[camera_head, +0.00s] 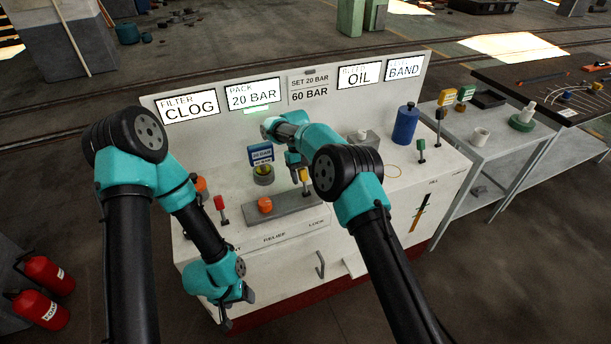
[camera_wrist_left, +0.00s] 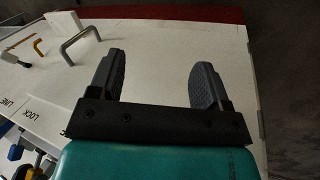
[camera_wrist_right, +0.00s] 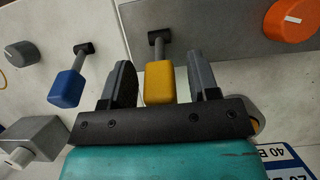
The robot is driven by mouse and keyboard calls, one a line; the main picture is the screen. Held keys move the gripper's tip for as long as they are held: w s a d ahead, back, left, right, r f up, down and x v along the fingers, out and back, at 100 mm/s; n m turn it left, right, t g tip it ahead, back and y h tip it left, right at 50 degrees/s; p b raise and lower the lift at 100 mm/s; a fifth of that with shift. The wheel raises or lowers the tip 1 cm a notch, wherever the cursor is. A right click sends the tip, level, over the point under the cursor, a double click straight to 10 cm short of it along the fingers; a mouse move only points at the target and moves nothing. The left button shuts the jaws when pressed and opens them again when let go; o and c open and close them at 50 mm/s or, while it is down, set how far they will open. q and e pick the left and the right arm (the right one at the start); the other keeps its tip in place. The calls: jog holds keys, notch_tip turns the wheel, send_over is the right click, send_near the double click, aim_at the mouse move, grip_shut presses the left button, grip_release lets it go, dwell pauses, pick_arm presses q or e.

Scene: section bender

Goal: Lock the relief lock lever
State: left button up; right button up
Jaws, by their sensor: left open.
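A lever with a yellow handle (camera_head: 304,175) stands on the bench top, behind the printed word LOCK on the front edge; I take it as the relief lock lever. In the right wrist view its yellow block handle (camera_wrist_right: 159,83) sits between the two fingers of my right gripper (camera_wrist_right: 162,80), with a visible gap on each side. That gripper is open and points down at the lever, partly hidden by my arm in the head view. My left gripper (camera_wrist_left: 156,68) is open and empty, low in front of the cabinet's front panel.
A blue-handled lever (camera_wrist_right: 67,87) stands close beside the yellow one. An orange knob (camera_head: 264,204) sits on a grey block, with a red-handled lever (camera_head: 219,204) to its left. A metal handle (camera_head: 320,265) juts from the cabinet front. A blue bottle (camera_head: 405,124) stands at the back right.

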grip_shut()
dwell(0.3)
jog(key=shift+s+d+r+t, duration=0.15)
jog(key=shift+s+r+t, duration=0.05)
jog(key=shift+t, duration=0.2)
jog(key=shift+s+y, duration=0.1)
jog(key=shift+y, duration=0.2)
jog(key=shift+s+d+r+t+y, duration=0.1)
jog(key=shift+s+d+t+y, duration=0.25)
jog(key=shift+t, duration=0.35)
jog(key=shift+s+d+r+t+y, duration=0.1)
jog(key=shift+s+t+y, duration=0.15)
jog(key=shift+s+t, duration=0.35)
jog(key=shift+s+d+f+t+y, duration=0.1)
jog(key=shift+s+d+t+y, duration=0.2)
jog(key=shift+t, duration=0.45)
jog(key=shift+s+d+f+t+y, duration=0.1)
jog(key=shift+s+t+y, duration=0.25)
jog(key=shift+t, duration=0.4)
jog(key=shift+o, duration=0.2)
grip_release()
